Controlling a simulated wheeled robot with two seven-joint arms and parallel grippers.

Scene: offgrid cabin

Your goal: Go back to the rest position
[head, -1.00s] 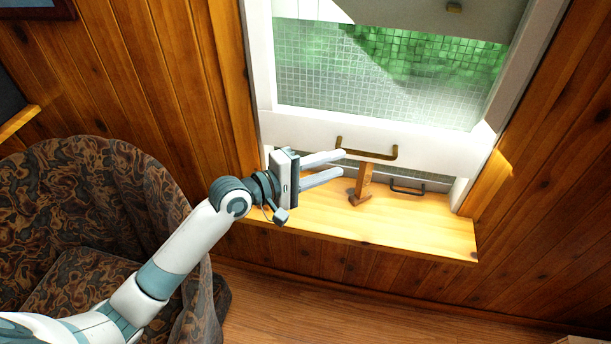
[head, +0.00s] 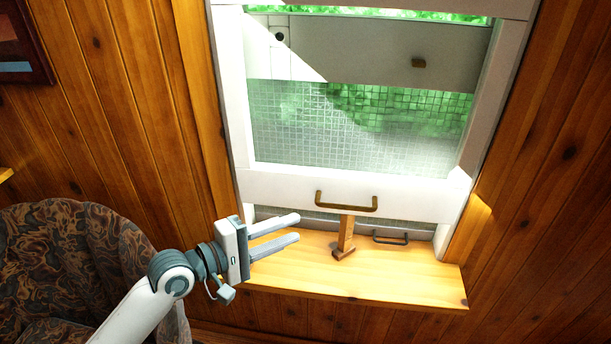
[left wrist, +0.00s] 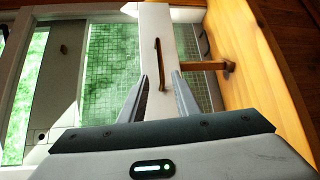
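My left gripper (head: 297,228) is open and empty in front of the wooden sill, left of the window's brass handle. Its two fingers also show apart in the left wrist view (left wrist: 160,80). The window sash (head: 270,190) is raised a little above the sill, with the brass handle (head: 346,205) on its lower rail. A wooden prop (head: 346,235) stands upright on the sill under the sash; its top meets or lies behind the lower rail. The prop also shows in the left wrist view (left wrist: 205,66). My right gripper is not in view.
The wooden sill (head: 400,280) runs under the window, with a dark handle (head: 390,238) behind the prop. A patterned armchair (head: 60,260) stands at the lower left, near my left arm. A picture frame (head: 22,45) hangs at the upper left.

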